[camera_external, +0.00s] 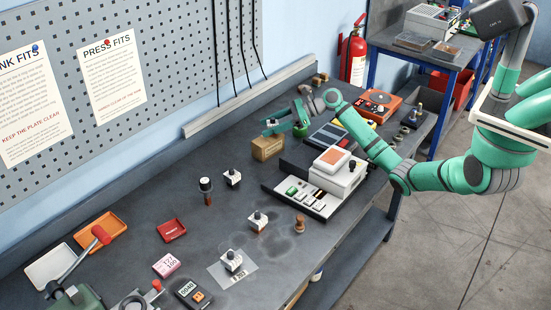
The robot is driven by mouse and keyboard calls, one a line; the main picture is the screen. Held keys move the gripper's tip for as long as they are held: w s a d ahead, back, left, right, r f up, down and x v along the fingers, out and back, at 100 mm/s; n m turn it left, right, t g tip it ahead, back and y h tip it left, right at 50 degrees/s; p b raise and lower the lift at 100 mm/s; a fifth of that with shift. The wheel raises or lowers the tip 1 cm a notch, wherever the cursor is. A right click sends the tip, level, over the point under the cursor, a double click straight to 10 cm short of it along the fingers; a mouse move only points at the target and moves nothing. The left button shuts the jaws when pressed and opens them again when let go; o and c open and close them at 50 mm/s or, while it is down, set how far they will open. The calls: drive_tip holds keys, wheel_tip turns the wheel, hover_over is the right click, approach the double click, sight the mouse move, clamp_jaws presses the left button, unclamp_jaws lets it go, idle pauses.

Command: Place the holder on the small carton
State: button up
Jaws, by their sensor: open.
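The small carton is most likely the plain brown box (266,149) on the bench, left of the grey-white machine. My gripper (271,129) is open, just above and behind the carton, with its wrist reaching in from the right. I see nothing held in it. A small green piece shows close to it, too small to tell apart. Several white blocks with black knobs look like holders: one (232,178) stands left of the carton, one (258,221) mid-bench, and one (233,261) on a clear sheet nearer the front. I cannot tell which is the task's holder.
A dark bottle with a white cap (206,190), a red tray (171,230), a pink card (167,265) and a meter (193,293) lie leftward. Bare bench lies between the carton and the mid-bench block.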

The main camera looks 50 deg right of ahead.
drive_tip(key=v, duration=0.9)
drive_tip(key=shift+d+r, duration=0.15)
drive_tip(key=shift+s, duration=0.1)
